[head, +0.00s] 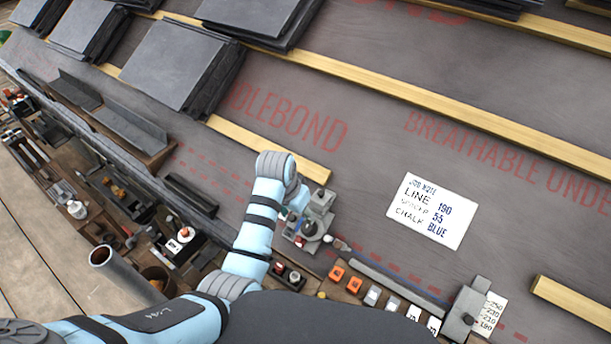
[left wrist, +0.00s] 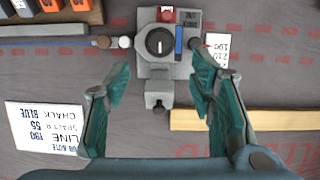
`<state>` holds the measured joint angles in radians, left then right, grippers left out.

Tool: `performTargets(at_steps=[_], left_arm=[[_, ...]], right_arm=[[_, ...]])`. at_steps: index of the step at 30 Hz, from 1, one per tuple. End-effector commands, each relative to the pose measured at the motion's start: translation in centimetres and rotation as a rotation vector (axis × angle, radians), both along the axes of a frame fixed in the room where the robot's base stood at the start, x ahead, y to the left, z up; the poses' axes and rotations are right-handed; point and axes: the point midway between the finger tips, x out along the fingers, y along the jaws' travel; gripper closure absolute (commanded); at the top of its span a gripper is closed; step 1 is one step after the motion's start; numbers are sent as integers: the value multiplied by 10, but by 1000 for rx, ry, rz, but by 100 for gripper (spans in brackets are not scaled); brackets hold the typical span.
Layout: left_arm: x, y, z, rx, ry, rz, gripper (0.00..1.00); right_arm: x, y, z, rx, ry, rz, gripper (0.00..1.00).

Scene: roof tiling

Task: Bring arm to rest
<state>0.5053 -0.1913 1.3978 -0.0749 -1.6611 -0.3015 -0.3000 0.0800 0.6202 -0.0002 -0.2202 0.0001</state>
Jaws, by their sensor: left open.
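My left arm comes in from the left, and my left gripper (head: 294,212) hangs over a grey device (head: 312,226) on the roof underlay. In the left wrist view my left gripper (left wrist: 165,98) is open, its two teal fingers apart with nothing held between them. The grey device (left wrist: 158,70), with a black knob, a red button and a blue strip, lies below the fingers. Whether a fingertip touches it I cannot tell. My arm hides part of the area left of the device in the head view. My right gripper is not in view.
A job note (head: 431,211) lies on open underlay. Stacked slates (head: 182,62) rest along the upper left. Wooden battens (head: 430,97) cross the roof. Orange blocks (head: 354,285) and a second grey block (head: 465,312) sit at the front. A tool tray (head: 100,190) is at left.

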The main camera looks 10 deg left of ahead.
Motion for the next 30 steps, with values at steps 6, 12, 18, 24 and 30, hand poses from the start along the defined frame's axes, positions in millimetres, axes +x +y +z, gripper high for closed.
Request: performTargets(at_steps=[6, 12, 18, 24, 30], left_arm=[[-5, 4, -5, 2, 1, 11, 50], [-75, 52, -45, 28, -6, 144, 50], [-167, 97, -57, 73, -34, 250, 50], [-240, 117, -41, 102, -59, 287, 50], [-282, 124, -25, 108, -70, 294, 50]], right_arm=[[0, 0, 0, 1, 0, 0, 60], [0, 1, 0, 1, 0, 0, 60], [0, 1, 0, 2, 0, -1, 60], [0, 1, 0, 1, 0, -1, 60], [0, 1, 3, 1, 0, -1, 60]])
